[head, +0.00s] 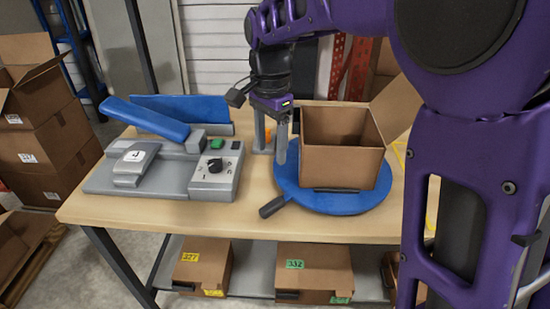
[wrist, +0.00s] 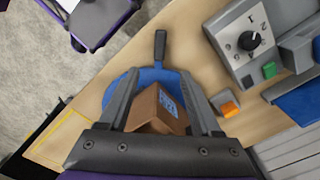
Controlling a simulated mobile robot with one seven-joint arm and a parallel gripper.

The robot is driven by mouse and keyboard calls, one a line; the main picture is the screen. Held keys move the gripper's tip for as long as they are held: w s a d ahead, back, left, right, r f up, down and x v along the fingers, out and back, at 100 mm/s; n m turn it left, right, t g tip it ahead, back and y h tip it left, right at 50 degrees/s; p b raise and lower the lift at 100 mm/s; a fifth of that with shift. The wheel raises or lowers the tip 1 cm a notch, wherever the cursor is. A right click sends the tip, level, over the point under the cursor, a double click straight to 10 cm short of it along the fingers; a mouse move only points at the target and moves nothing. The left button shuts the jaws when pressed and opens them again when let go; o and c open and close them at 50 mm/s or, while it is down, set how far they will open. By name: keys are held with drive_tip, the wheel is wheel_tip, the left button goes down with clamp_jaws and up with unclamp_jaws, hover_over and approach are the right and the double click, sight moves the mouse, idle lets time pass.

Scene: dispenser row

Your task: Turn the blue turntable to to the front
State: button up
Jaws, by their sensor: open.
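The blue turntable (head: 330,204) is a round disc on the wooden table. An open cardboard box (head: 342,160) stands on it. Its black handle (head: 271,207) sticks out toward the front left. In the wrist view the turntable (wrist: 117,92) is partly covered by the box (wrist: 152,112) and my fingers, and the handle (wrist: 160,46) lies beyond the fingertips. My gripper (head: 271,150) is open and points down beside the box's left side, over the turntable's back left edge. In the wrist view my gripper (wrist: 160,84) holds nothing; its fingers appear either side of the box.
A grey device with a blue arm (head: 150,118) and a dial panel (head: 216,172) stands left on the table (head: 140,208). A grey piece with an orange button (wrist: 230,109) is close to my gripper. Boxes (head: 313,270) sit on the shelf below. Table front is clear.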

sight(271, 205)
wheel_tip(271, 205, down, 17)
drive_tip(key=b, duration=0.3)
clamp_jaws()
idle(0.4)
drive_tip(key=shift+r, duration=0.1)
idle(1.0)
